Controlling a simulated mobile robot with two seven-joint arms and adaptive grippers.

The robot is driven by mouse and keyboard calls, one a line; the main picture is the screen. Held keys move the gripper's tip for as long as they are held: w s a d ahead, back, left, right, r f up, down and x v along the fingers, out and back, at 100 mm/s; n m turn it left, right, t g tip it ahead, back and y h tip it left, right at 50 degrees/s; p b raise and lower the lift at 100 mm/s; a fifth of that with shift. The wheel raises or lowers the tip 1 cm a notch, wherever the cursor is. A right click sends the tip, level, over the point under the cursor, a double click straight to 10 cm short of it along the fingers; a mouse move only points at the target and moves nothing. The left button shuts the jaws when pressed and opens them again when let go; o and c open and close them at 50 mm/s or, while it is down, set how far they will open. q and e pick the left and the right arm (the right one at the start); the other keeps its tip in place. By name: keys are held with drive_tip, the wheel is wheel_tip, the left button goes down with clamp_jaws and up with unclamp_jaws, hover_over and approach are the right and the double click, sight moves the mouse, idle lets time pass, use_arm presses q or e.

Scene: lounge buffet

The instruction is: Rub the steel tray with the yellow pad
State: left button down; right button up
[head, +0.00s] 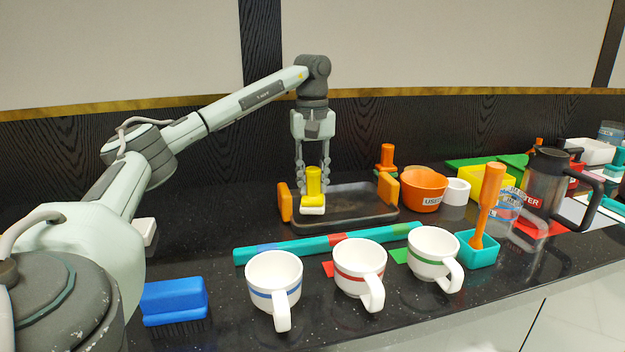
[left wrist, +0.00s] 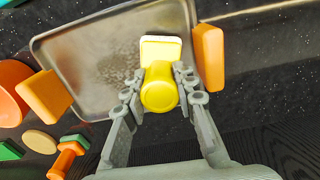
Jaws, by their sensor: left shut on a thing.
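My left gripper (head: 313,178) is shut on the yellow pad's upright round handle (head: 314,184). In the left wrist view the fingers of the gripper (left wrist: 160,82) sit on both sides of the yellow handle (left wrist: 159,90). The pad's pale block (head: 312,209) is below the handle, over the left part of the steel tray (head: 350,221). I cannot tell for sure whether it touches the tray. The tray is dark and shallow with orange handles at its left end (head: 285,202) and right end (head: 388,189). A greyish speckled patch (left wrist: 115,70) shows on the tray in the left wrist view. My right gripper is not in view.
A teal bar (head: 320,243) lies in front of the tray, with three white mugs (head: 360,266) nearer. An orange bowl (head: 423,188) and an orange-handled tool (head: 386,157) stand close to the tray's right. A jug (head: 548,185) is further right.

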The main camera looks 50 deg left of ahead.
use_arm(q)
drive_tip(key=shift+f, duration=0.45)
